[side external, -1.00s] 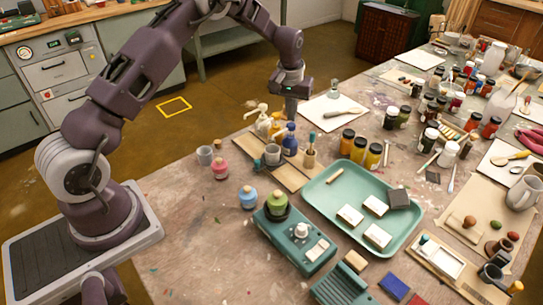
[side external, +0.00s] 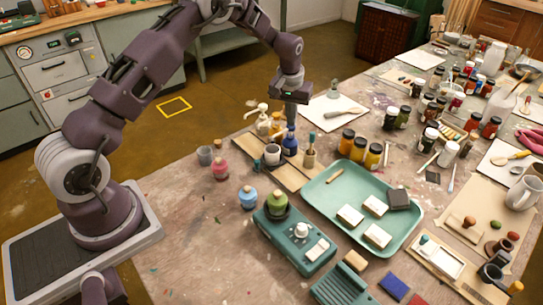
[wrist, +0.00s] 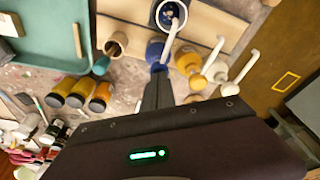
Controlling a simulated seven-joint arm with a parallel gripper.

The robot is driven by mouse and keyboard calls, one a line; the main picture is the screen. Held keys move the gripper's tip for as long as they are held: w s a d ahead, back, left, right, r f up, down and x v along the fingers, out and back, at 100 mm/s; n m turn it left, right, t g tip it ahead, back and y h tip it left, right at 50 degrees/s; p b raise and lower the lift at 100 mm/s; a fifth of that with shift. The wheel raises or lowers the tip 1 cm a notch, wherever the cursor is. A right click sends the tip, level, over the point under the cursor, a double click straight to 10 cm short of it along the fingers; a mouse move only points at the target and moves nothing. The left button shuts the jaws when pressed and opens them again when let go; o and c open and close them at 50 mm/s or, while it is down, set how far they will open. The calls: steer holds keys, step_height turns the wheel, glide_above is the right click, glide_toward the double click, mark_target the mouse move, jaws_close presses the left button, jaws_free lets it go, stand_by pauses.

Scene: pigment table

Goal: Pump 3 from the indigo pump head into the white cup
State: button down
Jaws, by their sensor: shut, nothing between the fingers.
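The indigo pump bottle (side external: 290,145) stands on the wooden board at the table's back left. It also shows in the wrist view (wrist: 154,49), where its pale spout reaches over the white cup. The white cup (side external: 272,158) stands upright beside the bottle; its open mouth and rim (wrist: 155,15) show at the top of the wrist view, with a dark inside. My gripper (side external: 290,122) is shut and empty, pointing down right over the indigo pump head. In the wrist view its fingertips (wrist: 158,74) overlap the pump head, so contact is hard to tell.
A yellow bottle (wrist: 187,60) and cream pump heads (wrist: 213,56) stand close beside the indigo bottle. A brush holder (side external: 310,158) is on its other side. A green tray (side external: 330,208) and amber jars (side external: 346,142) lie to the right.

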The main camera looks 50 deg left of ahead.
steer(key=shift+f, duration=0.65)
steer(key=shift+r, duration=1.4)
steer(key=shift+f, duration=1.4)
steer(key=shift+r, duration=1.4)
